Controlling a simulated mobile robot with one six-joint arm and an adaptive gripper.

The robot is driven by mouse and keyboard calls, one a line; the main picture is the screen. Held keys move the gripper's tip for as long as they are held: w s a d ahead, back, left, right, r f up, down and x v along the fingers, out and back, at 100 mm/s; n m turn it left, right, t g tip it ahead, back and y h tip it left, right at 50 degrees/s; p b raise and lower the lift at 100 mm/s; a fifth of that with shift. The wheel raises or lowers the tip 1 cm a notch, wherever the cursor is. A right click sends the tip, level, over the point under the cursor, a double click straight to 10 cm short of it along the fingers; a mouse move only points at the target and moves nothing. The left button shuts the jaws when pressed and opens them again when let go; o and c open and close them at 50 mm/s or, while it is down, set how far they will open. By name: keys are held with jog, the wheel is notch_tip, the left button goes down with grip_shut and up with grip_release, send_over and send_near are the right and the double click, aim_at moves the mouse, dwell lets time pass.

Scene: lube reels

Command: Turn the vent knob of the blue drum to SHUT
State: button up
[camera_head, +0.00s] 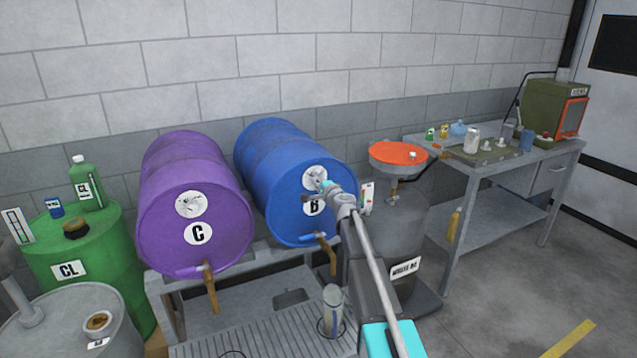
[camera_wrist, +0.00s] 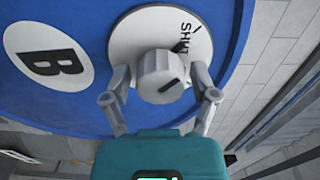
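The blue drum (camera_head: 285,165) lies on its side on a rack, with a B label (camera_head: 314,207) on its end. In the wrist view its vent knob (camera_wrist: 158,72) is a grey round cap on a white dial plate (camera_wrist: 135,35) that reads SHUT at the upper right. My gripper (camera_wrist: 161,78) is open, with one finger on each side of the knob and a visible gap to each. In the head view my gripper (camera_head: 322,186) hides most of the knob.
A purple drum C (camera_head: 165,220) lies left of the blue drum. A brass tap (camera_head: 327,252) sits below the B label. An orange-topped funnel (camera_head: 385,153) stands to the right, before a workbench (camera_head: 560,150). A green drum (camera_head: 110,270) stands at the left.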

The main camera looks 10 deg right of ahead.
dwell(0.4)
jog(key=v, duration=1.2)
dwell(0.3)
jog(key=s+a+f+n+g+y+p, duration=0.1)
jog(key=s+a+f+n+g+y, duration=0.1)
jog(key=s+a+f+n+g, duration=0.4)
jog(key=s+a+f+n+g+y+p, duration=0.1)
jog(key=s+a+f+n+g, duration=0.15)
jog(key=s+a+n, duration=0.4)
jog(key=s+d+f+g+h, duration=0.2)
jog(key=s+g, duration=0.1)
jog(key=s, duration=0.4)
jog(key=s+d+f+n+g+h+p, duration=0.1)
jog(key=s+d+f+g+h, duration=0.1)
jog(key=s, duration=0.5)
jog(key=s+d+f+n+g+h, duration=0.1)
jog(key=s+d+f+g+h, duration=0.1)
jog(key=s, duration=0.6)
jog(key=shift+d+f+g+h, duration=0.3)
jog(key=shift+d+g+h, duration=0.5)
jog(key=shift+g, duration=0.15)
